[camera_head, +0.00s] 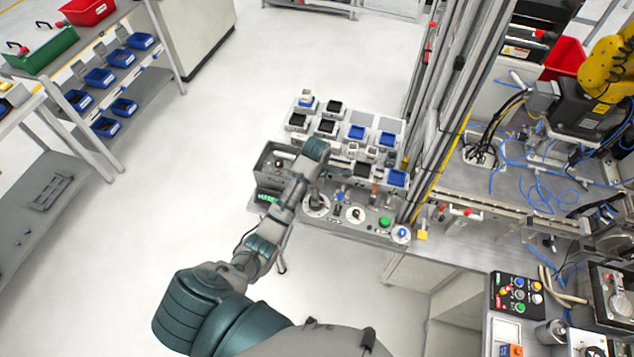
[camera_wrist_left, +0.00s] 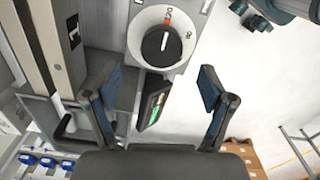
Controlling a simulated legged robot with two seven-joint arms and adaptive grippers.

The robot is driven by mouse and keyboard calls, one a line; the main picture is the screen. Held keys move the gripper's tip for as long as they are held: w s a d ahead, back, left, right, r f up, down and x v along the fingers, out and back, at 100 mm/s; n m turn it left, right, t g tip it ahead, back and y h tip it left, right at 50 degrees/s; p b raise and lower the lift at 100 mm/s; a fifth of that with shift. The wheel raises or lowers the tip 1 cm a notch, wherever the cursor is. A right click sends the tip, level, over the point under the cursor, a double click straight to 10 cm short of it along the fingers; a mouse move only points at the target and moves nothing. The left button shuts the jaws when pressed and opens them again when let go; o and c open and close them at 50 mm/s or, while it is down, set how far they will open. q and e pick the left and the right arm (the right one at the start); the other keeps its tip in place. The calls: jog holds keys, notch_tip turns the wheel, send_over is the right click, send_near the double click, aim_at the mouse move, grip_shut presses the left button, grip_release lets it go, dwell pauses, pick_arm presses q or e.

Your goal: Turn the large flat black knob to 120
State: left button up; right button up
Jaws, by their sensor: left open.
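The large flat black knob (camera_wrist_left: 162,46) sits on a round white dial plate in the left wrist view, near the top centre. A pale line on it points up towards a red mark on the scale; the numbers are too small to read surely. In the head view the knob (camera_head: 315,200) is on the front left of the control panel, partly behind my left arm. My left gripper (camera_wrist_left: 150,88) is open and empty, its two blue-padded fingers apart, with the knob seen beyond them and not touched. My right gripper is not in view.
A green-lit display (camera_wrist_left: 154,106) lies beside the dial. A second dial (camera_head: 355,214), a green button (camera_head: 385,222) and a blue button (camera_head: 401,234) line the panel's front. Blocks and trays stand behind. A metal frame (camera_head: 428,120) rises on the right. Open floor lies left.

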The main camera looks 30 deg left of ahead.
pick_arm(q)
jog(key=shift+w+a+r, duration=0.1)
jog(key=shift+w+r, duration=0.1)
jog(key=shift+r, duration=0.25)
jog(key=shift+w+a+r, duration=0.1)
jog(key=shift+w+r, duration=0.05)
jog(key=shift+r, duration=0.6)
jog(key=shift+s+r, duration=0.35)
jog(key=shift+r, duration=0.1)
notch_tip(320, 180, up, 3)
jog(key=shift+d+f, duration=0.1)
jog(key=shift+f, duration=0.1)
